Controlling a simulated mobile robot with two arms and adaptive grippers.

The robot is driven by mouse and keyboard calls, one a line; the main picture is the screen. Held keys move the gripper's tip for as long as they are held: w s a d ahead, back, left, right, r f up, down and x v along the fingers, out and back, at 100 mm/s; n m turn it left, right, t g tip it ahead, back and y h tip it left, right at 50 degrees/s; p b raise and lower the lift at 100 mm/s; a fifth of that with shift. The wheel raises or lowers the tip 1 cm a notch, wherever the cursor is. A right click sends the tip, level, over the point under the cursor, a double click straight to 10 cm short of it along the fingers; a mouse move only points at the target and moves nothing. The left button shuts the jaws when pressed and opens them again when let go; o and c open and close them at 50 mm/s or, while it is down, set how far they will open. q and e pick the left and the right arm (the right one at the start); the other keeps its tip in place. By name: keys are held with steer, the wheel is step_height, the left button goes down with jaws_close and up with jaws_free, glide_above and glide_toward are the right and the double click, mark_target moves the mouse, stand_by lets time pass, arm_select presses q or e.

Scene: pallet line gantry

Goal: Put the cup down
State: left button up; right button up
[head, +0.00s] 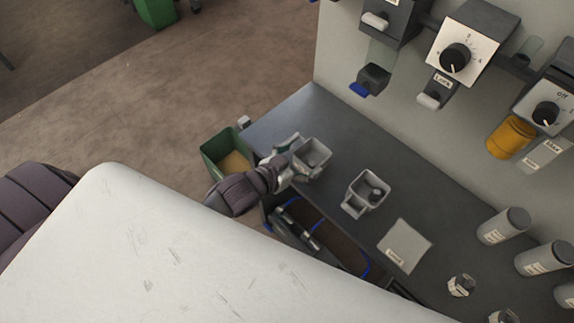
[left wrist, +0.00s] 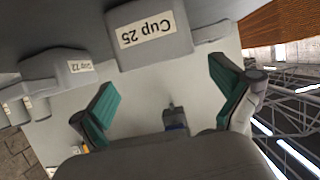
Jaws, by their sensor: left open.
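A grey square cup (head: 313,153) stands upright on the dark counter (head: 300,110), near its left end. In the left wrist view its label reads "Cup 25" upside down (left wrist: 150,30). My left gripper (head: 290,162) is beside this cup, on its left. Its green-padded fingers are spread apart in the left wrist view (left wrist: 165,88), with the cup just beyond the tips and nothing between the pads. A second grey cup (head: 355,208) stands further right on the counter; a cup labelled "Cup 22" (left wrist: 60,66) shows in the left wrist view. My right gripper is not in view.
A green bin (head: 213,152) stands beyond the counter's left end. Dispensers with knobs (head: 468,45) hang on the wall above. Bare counter lies behind the cups.

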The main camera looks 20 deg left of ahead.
arm_select(q)
steer(key=v, duration=0.7)
steer(key=s+a+f+n+g+y, duration=0.1)
steer(key=s+a+f+g, duration=0.15)
steer(key=f, duration=0.75)
steer(key=s+a+f+g+y, duration=0.1)
steer(key=s+a+f+y, duration=0.15)
steer(key=f, duration=0.65)
steer(key=s+a+f+n+g, duration=0.1)
steer(key=s+a+f+g, duration=0.15)
steer(key=f, duration=0.75)
steer(key=s+d+f+g, duration=0.1)
steer(key=s+f+g, duration=0.2)
steer(key=s+f, duration=0.5)
steer(key=s+d+f+g+y+b, duration=0.1)
steer(key=s+f, duration=0.7)
steer(key=s, duration=0.8)
steer(key=shift+s+f+g, duration=0.3)
steer(key=shift+g, duration=0.6)
